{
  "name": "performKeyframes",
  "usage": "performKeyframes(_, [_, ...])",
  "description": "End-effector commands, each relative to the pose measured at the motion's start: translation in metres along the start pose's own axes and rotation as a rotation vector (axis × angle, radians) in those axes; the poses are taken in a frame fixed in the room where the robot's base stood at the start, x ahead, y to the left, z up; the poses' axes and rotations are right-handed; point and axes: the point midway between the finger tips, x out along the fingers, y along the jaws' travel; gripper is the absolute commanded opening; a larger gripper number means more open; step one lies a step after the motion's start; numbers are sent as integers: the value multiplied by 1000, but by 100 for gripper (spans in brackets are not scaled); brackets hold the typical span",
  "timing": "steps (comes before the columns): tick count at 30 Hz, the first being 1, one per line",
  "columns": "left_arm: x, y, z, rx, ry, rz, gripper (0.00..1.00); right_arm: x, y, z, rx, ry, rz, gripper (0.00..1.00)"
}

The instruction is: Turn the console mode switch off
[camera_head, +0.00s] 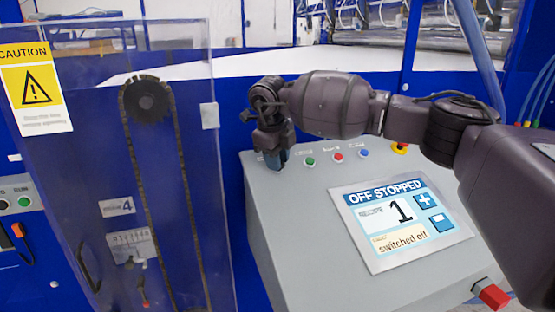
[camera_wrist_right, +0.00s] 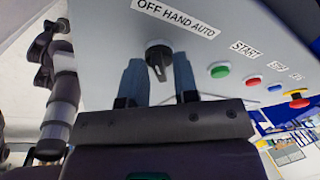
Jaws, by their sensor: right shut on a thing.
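The mode switch is a black rotary knob (camera_wrist_right: 158,57) under the label OFF HAND AUTO (camera_wrist_right: 176,16) in the right wrist view. My right gripper (camera_head: 277,160) is at the back left of the grey console (camera_head: 285,215). Its two blue fingers stand on either side of the knob and are shut on it. In the head view the gripper hides the knob. The console screen (camera_head: 398,222) reads OFF STOPPED, a large 1 and "switched off". My left gripper is not in view.
Green (camera_head: 310,161), red (camera_head: 338,157) and blue (camera_head: 364,153) buttons and a red-and-yellow emergency stop (camera_head: 400,148) run along the console's back edge. A red switch (camera_head: 492,294) sits at the front right. A clear guard with a caution sign (camera_head: 36,88) stands left.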

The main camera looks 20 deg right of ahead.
Motion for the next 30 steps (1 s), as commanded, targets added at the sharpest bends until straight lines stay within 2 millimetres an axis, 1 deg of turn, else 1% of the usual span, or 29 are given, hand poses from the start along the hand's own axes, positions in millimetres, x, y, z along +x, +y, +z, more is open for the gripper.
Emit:
performKeyframes(9, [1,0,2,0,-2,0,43,-2,0,0,-119,-4,-36,4])
performKeyframes(26, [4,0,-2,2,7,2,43,-2,0,0,-145,-3,-44,4])
performKeyframes(27, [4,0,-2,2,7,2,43,-2,0,0,-144,-3,-43,32])
performKeyframes(28, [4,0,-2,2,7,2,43,-2,0,0,-144,-3,-43,36])
performKeyframes(30, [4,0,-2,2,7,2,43,-2,0,0,-144,-3,-43,36])
